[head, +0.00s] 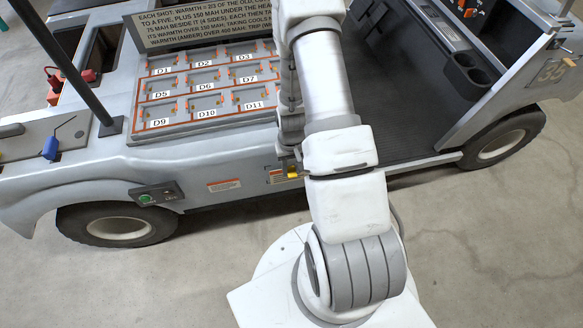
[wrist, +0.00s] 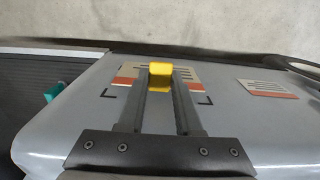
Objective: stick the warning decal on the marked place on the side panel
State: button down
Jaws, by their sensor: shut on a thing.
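The warning decal (wrist: 128,77) is a beige card with text lines and an orange-red strip, seen at the fingertips in the wrist view. My gripper (wrist: 160,88) is shut on the yellow tab (wrist: 160,69) at the decal's middle. The fingers and tab hide part of the decal. Black corner marks (wrist: 204,99) show on the grey side panel (wrist: 235,125), just below the decal's left and right ends in the picture. I cannot tell whether the decal touches the panel.
Another orange-and-white label (wrist: 268,88) is on the panel to the right; it also shows in the head view (head: 224,185). A control box with a green button (head: 157,195) sits left of it. The cart's wheels (head: 117,224) stand on open concrete floor.

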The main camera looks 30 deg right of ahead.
jog(key=shift+w+d, duration=0.25)
jog(key=shift+w, duration=0.45)
dwell(1.7)
jog(key=shift+c, duration=0.2)
grip_release()
jog(key=shift+s, duration=0.15)
jog(key=s+a, duration=0.2)
jog(key=s, duration=0.4)
jog(key=shift+s+b, duration=0.25)
jog(key=shift+b, duration=0.05)
dwell(0.5)
notch_tip(320, 180, up, 18)
jog(key=p, duration=0.6)
jog(key=shift+f, duration=0.25)
